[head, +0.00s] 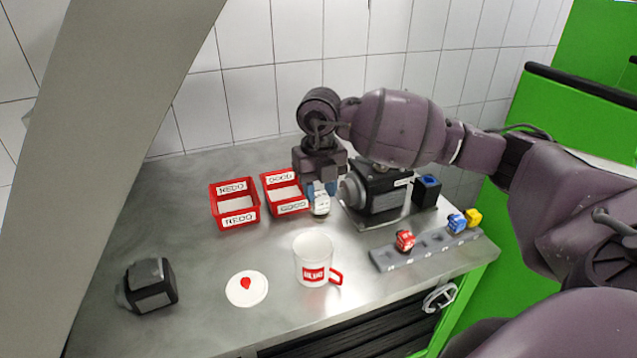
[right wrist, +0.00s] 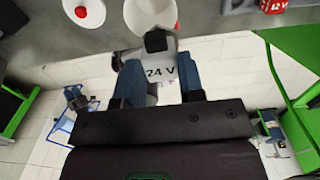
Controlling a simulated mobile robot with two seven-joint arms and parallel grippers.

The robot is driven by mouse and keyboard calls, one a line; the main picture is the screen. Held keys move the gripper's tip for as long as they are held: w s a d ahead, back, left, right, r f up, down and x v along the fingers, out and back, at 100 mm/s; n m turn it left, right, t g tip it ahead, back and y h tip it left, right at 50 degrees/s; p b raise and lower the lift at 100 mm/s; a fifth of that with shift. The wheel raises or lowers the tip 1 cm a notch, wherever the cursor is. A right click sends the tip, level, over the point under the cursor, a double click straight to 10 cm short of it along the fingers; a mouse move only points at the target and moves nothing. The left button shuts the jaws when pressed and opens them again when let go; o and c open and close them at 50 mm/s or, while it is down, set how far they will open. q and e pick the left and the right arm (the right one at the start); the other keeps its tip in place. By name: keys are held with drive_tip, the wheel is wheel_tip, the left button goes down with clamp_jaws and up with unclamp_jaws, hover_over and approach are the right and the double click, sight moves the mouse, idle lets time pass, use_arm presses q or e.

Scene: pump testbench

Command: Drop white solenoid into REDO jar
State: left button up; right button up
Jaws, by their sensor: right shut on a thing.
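The white solenoid (head: 321,204) is between the blue fingertips of my right gripper (head: 320,190), which is shut on it. It is just right of the GOOD bin and left of the pump. My left gripper is not in view.
The red GOOD bin (head: 291,210) stands beside the REDO jar. A black pump (head: 378,192) is to the right. A white mug (head: 313,260), a round white lid (head: 246,289) and a dark block (head: 150,285) are in front. A grey rack (head: 430,248) holds red, blue and yellow solenoids.

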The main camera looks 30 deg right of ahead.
sight(319, 207)
drive_tip(key=shift+f+b, duration=0.9)
drive_tip(key=shift+f, duration=1.6)
drive_tip(key=o, duration=1.1)
drive_tip(key=shift+r, duration=0.1)
wheel_tip(319, 207, up, 11)
drive_tip(key=shift+f+b, duration=0.2)
drive_tip(key=shift+b, duration=0.45)
drive_tip(key=shift+a, duration=0.1)
